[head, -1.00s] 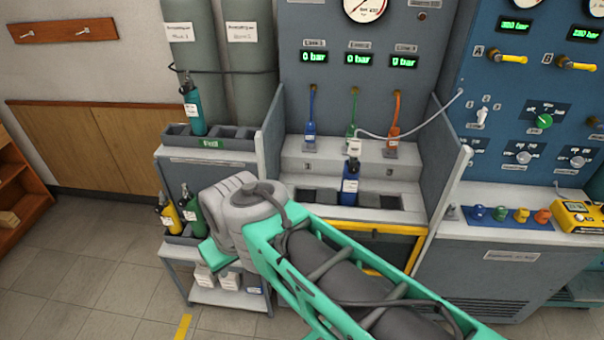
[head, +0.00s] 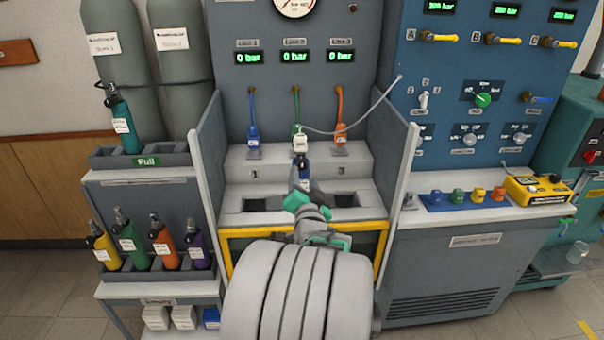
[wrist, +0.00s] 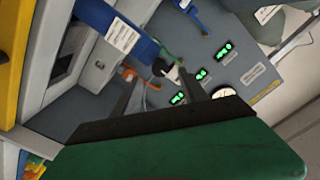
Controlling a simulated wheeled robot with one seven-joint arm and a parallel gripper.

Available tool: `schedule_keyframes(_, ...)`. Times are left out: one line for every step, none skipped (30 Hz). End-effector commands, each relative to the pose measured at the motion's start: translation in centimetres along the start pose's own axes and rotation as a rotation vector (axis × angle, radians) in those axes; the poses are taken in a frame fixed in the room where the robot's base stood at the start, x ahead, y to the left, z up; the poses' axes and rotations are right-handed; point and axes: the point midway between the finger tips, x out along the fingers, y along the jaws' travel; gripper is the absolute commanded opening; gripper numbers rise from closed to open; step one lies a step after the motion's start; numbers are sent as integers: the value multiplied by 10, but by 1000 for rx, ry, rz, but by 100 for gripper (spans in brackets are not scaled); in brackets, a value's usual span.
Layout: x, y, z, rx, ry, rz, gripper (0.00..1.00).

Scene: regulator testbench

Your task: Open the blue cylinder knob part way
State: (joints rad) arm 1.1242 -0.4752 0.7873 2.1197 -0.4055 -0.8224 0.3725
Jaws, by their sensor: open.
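The blue cylinder (head: 305,175) stands in the middle slot of the test bench, with a white fitting (head: 300,144) and hose at its top. My gripper (head: 300,190) is in front of it in the head view and covers its lower part. In the wrist view the blue cylinder (wrist: 128,40) shows tilted, its dark top end (wrist: 161,68) and the pale fitting lying in line with the gap between my two dark fingers (wrist: 160,82). The fingers are apart. I cannot tell whether either touches the knob, which is not clearly made out.
Side panels (head: 397,170) flank the bench slots. Blue, green and orange hoses (head: 341,120) hang behind. A rack of colored cylinders (head: 150,262) stands left. A blue panel bench with small knobs (head: 478,195) and a yellow meter (head: 537,190) stands right.

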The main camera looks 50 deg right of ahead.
Motion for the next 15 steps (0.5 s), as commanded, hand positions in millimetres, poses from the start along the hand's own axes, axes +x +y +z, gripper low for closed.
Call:
schedule_keyframes(10, -1, 1, 0, -5, -1, 51)
schedule_keyframes(17, -1, 1, 0, -5, -1, 51)
schedule_keyframes(25, -1, 1, -1, -5, 0, 51)
schedule_keyframes(30, -2, 2, -1, -6, -1, 51)
schedule_keyframes(36, -1, 1, -1, -5, -1, 51)
schedule_keyframes(42, -1, 1, -2, -5, 0, 51)
schedule_keyframes(46, -1, 1, -2, -5, 0, 51)
schedule_keyframes(49, -1, 1, -2, -5, 0, 51)
schedule_keyframes(52, -1, 2, -1, -5, 0, 51)
schedule_keyframes(54, -1, 1, -1, -4, -1, 51)
schedule_keyframes(55, -1, 1, -2, -4, 0, 51)
schedule_keyframes(56, -1, 1, -2, -4, 0, 51)
schedule_keyframes(56, -1, 1, -2, -4, 0, 51)
schedule_keyframes(56, -1, 1, -2, -4, 0, 51)
schedule_keyframes(56, -1, 1, -2, -4, 0, 51)
